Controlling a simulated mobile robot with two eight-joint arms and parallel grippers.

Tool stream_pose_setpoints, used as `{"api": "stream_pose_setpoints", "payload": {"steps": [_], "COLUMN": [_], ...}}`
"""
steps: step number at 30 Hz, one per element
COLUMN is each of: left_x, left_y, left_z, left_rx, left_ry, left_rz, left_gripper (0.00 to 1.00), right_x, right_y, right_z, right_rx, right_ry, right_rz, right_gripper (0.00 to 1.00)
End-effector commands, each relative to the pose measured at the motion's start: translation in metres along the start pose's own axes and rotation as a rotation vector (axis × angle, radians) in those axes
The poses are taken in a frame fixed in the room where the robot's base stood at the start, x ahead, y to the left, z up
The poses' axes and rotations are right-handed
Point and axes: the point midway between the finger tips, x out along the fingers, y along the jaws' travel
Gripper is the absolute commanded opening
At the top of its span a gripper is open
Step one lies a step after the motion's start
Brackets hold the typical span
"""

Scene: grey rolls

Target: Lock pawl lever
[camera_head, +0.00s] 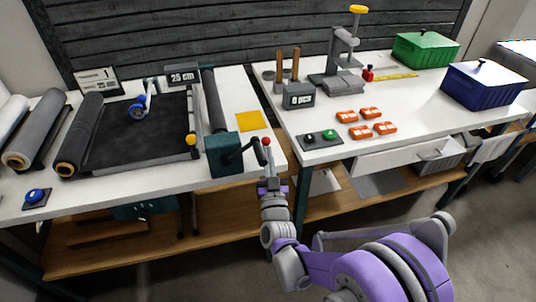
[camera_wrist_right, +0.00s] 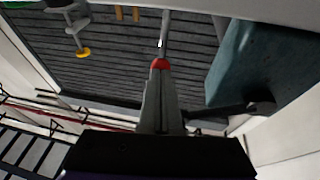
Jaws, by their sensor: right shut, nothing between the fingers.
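A teal gearbox (camera_head: 224,155) sits at the front right corner of the left table, with a dark crank (camera_head: 247,151) on its right side. A small red knob (camera_head: 266,141) shows beside the crank, which looks like the end of the pawl lever. My right gripper (camera_head: 267,164) is upright just below the red knob, its fingers together and empty. In the right wrist view the red knob (camera_wrist_right: 160,65) appears at the fingertips (camera_wrist_right: 160,76); I cannot tell whether they touch it. The teal gearbox (camera_wrist_right: 260,65) fills the right of that view. My left gripper is not in view.
Grey rolls (camera_head: 80,135) and a dark sheet (camera_head: 140,132) lie on the left table. A yellow-knobbed lever (camera_head: 191,140) stands left of the gearbox. The right table holds orange pieces (camera_head: 360,132), a press (camera_head: 340,65) and green and blue bins (camera_head: 485,85).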

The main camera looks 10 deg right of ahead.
Motion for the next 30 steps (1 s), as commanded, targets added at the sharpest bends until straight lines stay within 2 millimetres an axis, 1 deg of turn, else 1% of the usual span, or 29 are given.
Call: {"api": "stream_pose_setpoints", "payload": {"steps": [3,11,14,18,20,23,30], "left_x": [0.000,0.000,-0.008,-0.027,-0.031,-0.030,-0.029], "left_y": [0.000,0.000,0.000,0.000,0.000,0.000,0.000], "left_z": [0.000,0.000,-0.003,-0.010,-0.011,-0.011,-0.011], "left_rx": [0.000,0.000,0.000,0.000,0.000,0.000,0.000], "left_ry": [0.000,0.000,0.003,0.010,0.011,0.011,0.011], "left_rz": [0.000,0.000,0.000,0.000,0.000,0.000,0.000], "left_gripper": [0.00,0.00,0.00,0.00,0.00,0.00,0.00], "right_x": [0.003,0.003,0.006,0.015,0.021,0.027,0.027], "right_y": [0.000,0.000,0.000,-0.002,-0.003,-0.004,-0.004], "right_z": [0.000,0.000,-0.005,-0.014,-0.015,-0.015,-0.014], "right_rx": [0.000,0.000,-0.005,-0.017,-0.020,-0.021,-0.021], "right_ry": [0.000,-0.001,-0.031,-0.117,-0.137,-0.137,-0.137], "right_rz": [0.000,0.000,0.003,0.002,0.000,0.000,0.000], "right_gripper": [0.00,0.00,0.00,0.00,0.00,0.00,0.00]}}
